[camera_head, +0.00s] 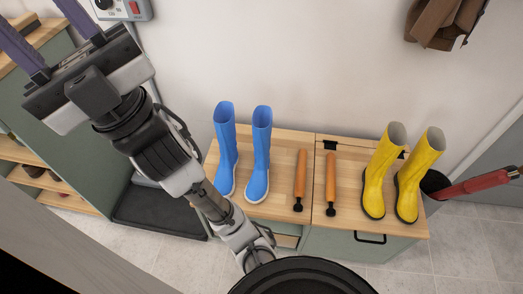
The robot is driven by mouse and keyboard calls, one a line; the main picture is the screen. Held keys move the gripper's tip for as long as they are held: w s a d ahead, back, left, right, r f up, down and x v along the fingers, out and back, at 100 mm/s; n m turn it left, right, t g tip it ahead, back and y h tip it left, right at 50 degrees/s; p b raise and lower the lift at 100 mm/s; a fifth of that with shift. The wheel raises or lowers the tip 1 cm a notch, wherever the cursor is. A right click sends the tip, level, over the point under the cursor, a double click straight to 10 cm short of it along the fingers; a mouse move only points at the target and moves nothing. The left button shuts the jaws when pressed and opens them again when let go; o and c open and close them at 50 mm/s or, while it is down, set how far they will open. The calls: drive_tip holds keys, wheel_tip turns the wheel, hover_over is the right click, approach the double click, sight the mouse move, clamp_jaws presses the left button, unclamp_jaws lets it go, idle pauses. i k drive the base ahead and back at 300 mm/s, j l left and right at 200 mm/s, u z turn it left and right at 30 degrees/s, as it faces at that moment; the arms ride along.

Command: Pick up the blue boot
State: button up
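Two blue boots stand upright side by side on the left part of a wooden-topped green bench: the left blue boot (225,148) and the right blue boot (260,153). Both have pale soles and open tops, and nothing touches them. My gripper (38,20) is at the top left, well away from the boots. Its two fingers are spread apart with nothing visible between them, and their tips run to the picture's edge. My arm crosses in front of the bench's left edge, just left of the boots.
A shoe rack (45,187) is left.

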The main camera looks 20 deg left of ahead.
sight(256, 191)
drive_tip(key=i+l, duration=0.15)
drive_tip(key=l, duration=0.2)
drive_tip(key=i+l+u, duration=0.1)
drive_tip(key=l, duration=0.3)
drive_tip(key=u, duration=1.55)
drive_tip(key=i+l, duration=0.05)
drive_tip(key=l, duration=0.05)
